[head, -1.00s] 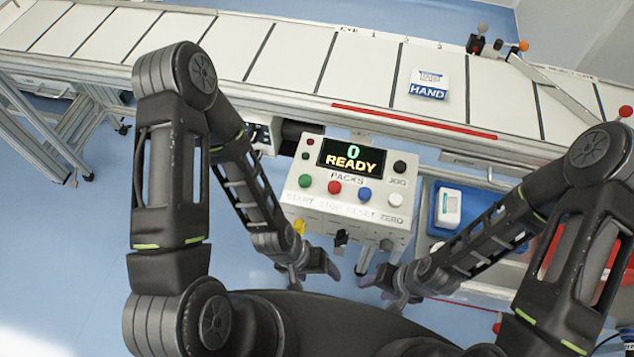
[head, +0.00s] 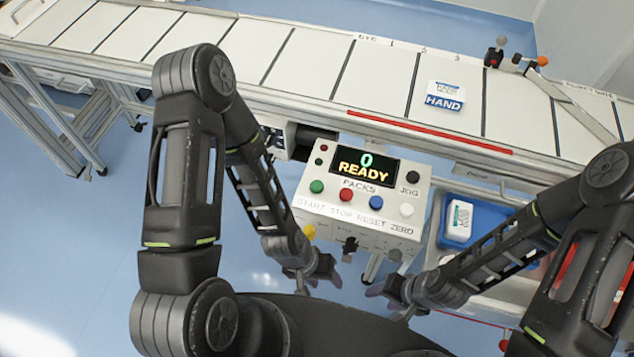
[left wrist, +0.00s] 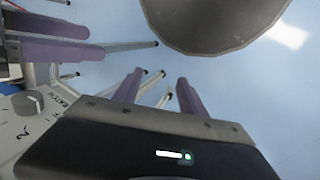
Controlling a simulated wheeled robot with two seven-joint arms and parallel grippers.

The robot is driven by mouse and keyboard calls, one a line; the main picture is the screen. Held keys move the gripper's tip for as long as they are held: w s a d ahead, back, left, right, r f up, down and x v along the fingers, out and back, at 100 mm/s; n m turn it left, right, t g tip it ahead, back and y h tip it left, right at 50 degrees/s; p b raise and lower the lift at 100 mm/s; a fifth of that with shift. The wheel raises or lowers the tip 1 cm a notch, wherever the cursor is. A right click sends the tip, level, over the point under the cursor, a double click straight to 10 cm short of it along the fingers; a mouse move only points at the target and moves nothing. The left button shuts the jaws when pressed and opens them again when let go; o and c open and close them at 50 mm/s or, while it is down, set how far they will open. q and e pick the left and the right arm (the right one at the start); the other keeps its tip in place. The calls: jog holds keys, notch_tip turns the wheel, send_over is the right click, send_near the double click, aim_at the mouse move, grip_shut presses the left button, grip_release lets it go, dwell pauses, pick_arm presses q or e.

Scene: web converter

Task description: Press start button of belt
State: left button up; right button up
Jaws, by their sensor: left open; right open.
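The control box (head: 330,209) stands in the middle of the head view. Its display (head: 362,163) reads 0 READY. The green button (head: 317,186) above the word START is at the left of its button row. My left gripper (head: 322,280) is open and empty, low in front of the box and below the green button, not touching it. Its purple fingers (left wrist: 158,94) show in the left wrist view, apart with nothing between them. My right gripper (head: 385,295) is open and empty, low in front of the box to the right.
A red button (head: 345,195), a blue button (head: 376,202) and a white button (head: 406,210) share the row. The conveyor belt (head: 310,62) runs behind, carrying a HAND pack (head: 445,97). A blue tray (head: 482,218) is right of the box. A dial (left wrist: 27,103) shows in the wrist view.

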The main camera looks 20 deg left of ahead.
pick_arm(q)
grip_shut()
dwell(0.3)
dwell(0.9)
